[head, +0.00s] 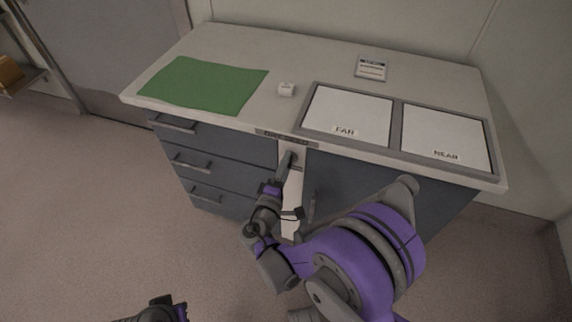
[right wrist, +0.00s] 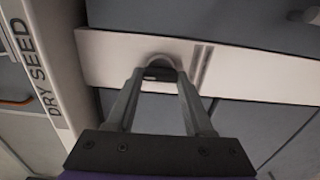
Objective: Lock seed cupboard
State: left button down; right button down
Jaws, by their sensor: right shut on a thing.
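The seed cupboard is the dark blue-grey cabinet under the pale worktop. Its door (head: 345,180) is to the right of a white upright strip (head: 291,215), and it looks shut. The strip also shows in the right wrist view (right wrist: 112,58), with a DRY SEED label (right wrist: 35,65) beside it. My right gripper (head: 287,165) is at the upper part of this strip. Only part of my left arm shows at the bottom edge.
Drawers with bar handles (head: 190,163) are left of the strip. On the worktop (head: 262,52) lie a green mat (head: 203,85), a small white block (head: 286,89), a label card (head: 371,68), and FAR (head: 348,112) and NEAR (head: 445,135) panels. Open floor is at left.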

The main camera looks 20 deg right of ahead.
jog(key=shift+c, duration=1.4)
grip_release()
jog(key=shift+s+a, duration=0.1)
jog(key=p+v, duration=0.1)
jog(key=v, duration=0.9)
jog(key=shift+s+a, duration=0.2)
jog(key=shift+s, duration=0.05)
